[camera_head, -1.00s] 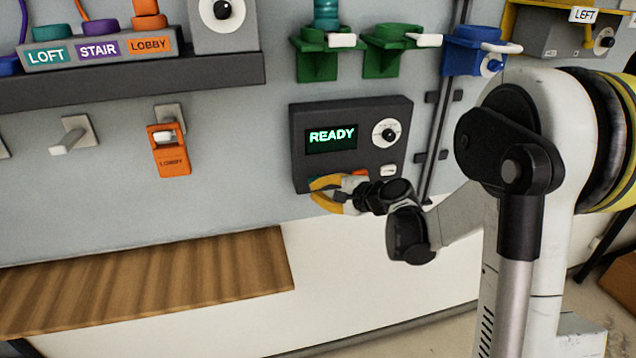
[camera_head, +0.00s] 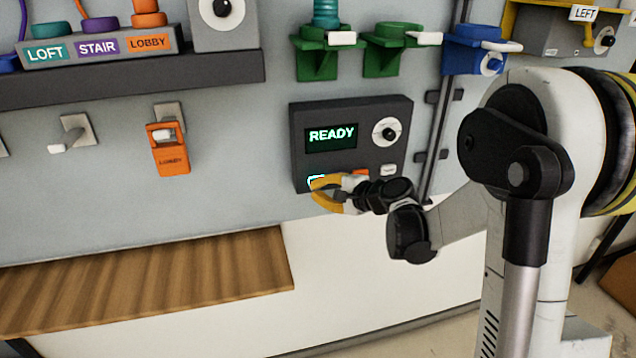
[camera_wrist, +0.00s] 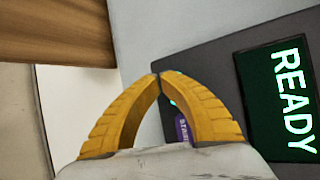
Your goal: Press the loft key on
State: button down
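The dark panel (camera_head: 351,112) on the wall has a screen (camera_head: 331,136) that reads READY in green. At its lower left edge a key (camera_head: 317,180) glows bright teal-white, partly hidden by my gripper; I take it for the loft key. My gripper (camera_head: 314,189) has its yellow fingers at that corner. In the wrist view my gripper (camera_wrist: 158,75) has its fingertips together, with nothing seen between them. Behind the fingers a bit of teal glow (camera_wrist: 172,102) and a purple key (camera_wrist: 182,130) show. Whether the fingertips touch the loft key is hidden.
The panel also has a dial (camera_head: 386,132) and a white button (camera_head: 388,170). An orange LOBBY tag (camera_head: 170,157) hangs on a peg to the left. Green holders (camera_head: 317,60) are above. A wooden bench (camera_head: 150,280) lies below left.

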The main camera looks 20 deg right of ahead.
jog(key=s, duration=0.6)
jog(key=shift+b, duration=0.3)
